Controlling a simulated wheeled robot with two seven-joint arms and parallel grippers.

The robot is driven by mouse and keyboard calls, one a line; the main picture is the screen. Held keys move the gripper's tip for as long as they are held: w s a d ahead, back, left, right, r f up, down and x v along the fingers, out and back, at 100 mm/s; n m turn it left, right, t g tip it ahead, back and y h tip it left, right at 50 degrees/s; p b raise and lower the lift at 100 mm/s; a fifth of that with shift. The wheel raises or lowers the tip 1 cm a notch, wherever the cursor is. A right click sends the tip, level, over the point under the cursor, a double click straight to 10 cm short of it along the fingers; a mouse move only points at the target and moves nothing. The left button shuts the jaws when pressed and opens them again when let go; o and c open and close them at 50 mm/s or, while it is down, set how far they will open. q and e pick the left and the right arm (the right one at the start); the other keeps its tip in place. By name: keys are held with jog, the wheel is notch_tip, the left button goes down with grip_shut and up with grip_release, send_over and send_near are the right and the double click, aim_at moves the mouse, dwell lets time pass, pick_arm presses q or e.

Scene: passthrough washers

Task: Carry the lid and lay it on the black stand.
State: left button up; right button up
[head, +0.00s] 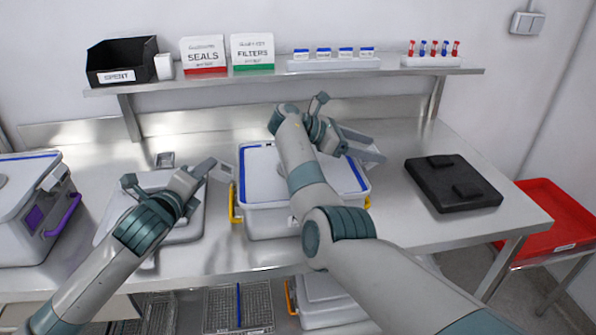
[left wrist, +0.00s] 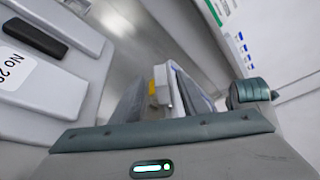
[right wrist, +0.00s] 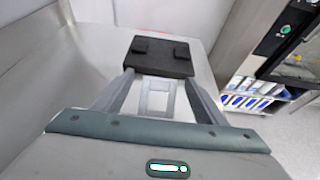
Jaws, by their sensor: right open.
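A flat grey lid-like piece (head: 187,228) lies on the bench, partly hidden under my left arm; I cannot tell for sure that it is the lid. The black stand (head: 432,182), a low slab with two raised pads, lies flat and bare on the bench's right side; it also shows ahead in the right wrist view (right wrist: 158,62). My right gripper (head: 375,146) is open and empty over the right side of the blue-edged box, left of the stand. My left gripper (head: 220,168) is open, its fingertips near that box's left side.
The pale box (head: 265,222) with blue edging and yellow latches stands mid-bench. Another box (head: 25,222) with a purple latch stands at left. A shelf (head: 270,76) holds a black bin, signs and small racks. A red tray (head: 545,215) is beyond the right edge.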

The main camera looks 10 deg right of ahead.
pick_arm(q)
jog(key=x, duration=0.6)
jog(key=shift+w+d, duration=0.1)
jog(key=shift+w, duration=0.15)
pick_arm(e)
jog(key=x, duration=0.6)
jog(key=shift+d, duration=0.25)
jog(key=shift+f, duration=0.1)
pick_arm(q)
grip_shut()
pick_arm(e)
jog(key=c, duration=1.2)
grip_shut()
